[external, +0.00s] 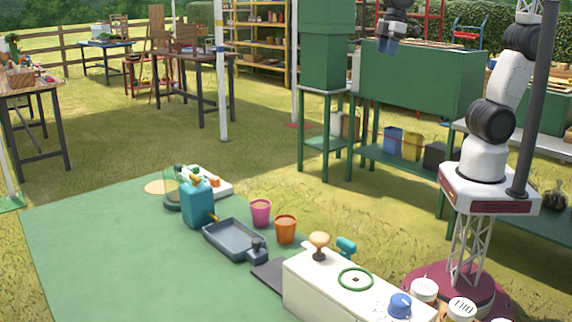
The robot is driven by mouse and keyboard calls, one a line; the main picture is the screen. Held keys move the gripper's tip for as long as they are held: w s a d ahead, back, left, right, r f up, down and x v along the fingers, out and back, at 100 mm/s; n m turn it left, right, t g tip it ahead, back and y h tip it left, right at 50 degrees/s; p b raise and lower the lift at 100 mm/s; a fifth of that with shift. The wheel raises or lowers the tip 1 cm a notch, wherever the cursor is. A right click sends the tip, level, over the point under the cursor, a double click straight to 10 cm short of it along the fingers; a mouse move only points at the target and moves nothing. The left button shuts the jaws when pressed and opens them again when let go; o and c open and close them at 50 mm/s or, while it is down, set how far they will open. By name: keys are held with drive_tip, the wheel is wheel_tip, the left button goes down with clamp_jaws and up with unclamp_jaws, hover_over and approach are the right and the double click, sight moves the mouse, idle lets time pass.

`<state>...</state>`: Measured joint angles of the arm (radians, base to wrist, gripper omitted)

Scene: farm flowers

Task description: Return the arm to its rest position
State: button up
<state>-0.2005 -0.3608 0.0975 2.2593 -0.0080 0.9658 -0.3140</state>
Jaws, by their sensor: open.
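My gripper (388,47) shows at the top of the external view, right of centre. It hangs in the air in front of the green cabinets, high above the mat, with nothing seen in it. It is small here, and the gap between its fingers is hard to make out. It is open. My arm rises on the right side, and its upper part runs out of the top of the picture.
A white box (330,293) with knobs stands at the front. A grey tray (232,240), teal can (197,205), pink pot (261,212) and orange pot (286,229) stand near the green mat (110,255). Green cabinets (420,80) stand behind. The mat's left side is clear.

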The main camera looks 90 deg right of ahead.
drive_tip(key=s+d+f+m, duration=0.2)
drive_tip(key=s+d+m, duration=0.1)
drive_tip(key=s, duration=0.4)
drive_tip(key=s+d+f+m, duration=0.3)
drive_tip(key=s+d, duration=0.3)
drive_tip(key=s, duration=0.2)
drive_tip(key=shift+s+d+f+t+h, duration=0.15)
drive_tip(key=shift+s+d+t+h, duration=0.05)
drive_tip(key=shift+s+t+h, duration=0.1)
